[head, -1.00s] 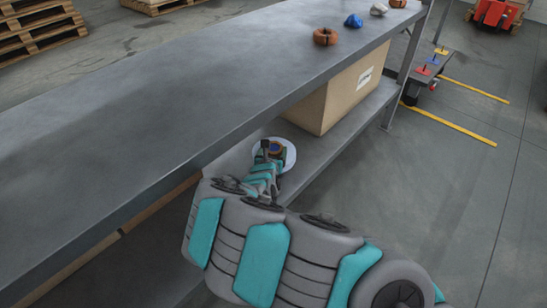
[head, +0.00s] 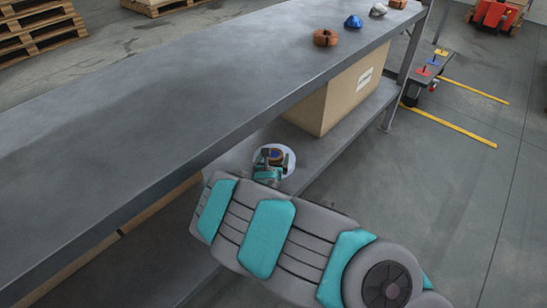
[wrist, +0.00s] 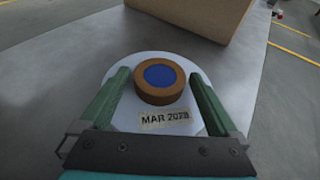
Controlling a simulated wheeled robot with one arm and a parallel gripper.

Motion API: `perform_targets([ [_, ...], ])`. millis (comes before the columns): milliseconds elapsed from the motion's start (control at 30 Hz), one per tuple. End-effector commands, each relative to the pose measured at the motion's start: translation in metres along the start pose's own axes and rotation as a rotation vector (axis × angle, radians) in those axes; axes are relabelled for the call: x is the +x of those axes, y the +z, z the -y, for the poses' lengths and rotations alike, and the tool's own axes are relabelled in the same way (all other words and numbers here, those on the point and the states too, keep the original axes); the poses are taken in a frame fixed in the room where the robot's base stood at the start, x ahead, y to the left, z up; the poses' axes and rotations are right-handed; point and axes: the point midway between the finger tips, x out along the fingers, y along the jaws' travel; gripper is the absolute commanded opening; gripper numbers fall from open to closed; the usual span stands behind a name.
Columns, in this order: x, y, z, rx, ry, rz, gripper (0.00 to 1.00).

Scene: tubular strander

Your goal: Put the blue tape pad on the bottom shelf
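The tape pad is a pale, bluish-white disc (head: 288,165) with a brown ring and a blue centre. In the head view it is at the bottom shelf (head: 320,152), left of the cardboard box. In the wrist view the pad (wrist: 152,68) is flat and face up, with a "MAR 2028" label on its near side. My gripper (wrist: 160,85) has its two green fingers apart, one on each side of the brown core (wrist: 160,82), with gaps between. The disc's rim extends past the fingers. Whether the pad touches the shelf is hard to tell.
A cardboard box (head: 345,92) stands on the bottom shelf beyond the pad, under the grey upper shelf (head: 150,115). On the upper shelf are a brown ring (head: 325,38), a blue piece (head: 353,22) and a silver piece (head: 378,10). Open floor lies to the right.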

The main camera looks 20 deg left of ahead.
Motion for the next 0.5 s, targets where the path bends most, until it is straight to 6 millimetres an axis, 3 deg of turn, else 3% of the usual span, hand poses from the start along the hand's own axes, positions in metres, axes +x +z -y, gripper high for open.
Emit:
perform_targets([
  [333,-0.001,0.002,0.0,0.001,0.0,0.0,1.0],
  [500,-0.023,0.001,-0.003,-0.008,0.004,-0.003,1.0],
])
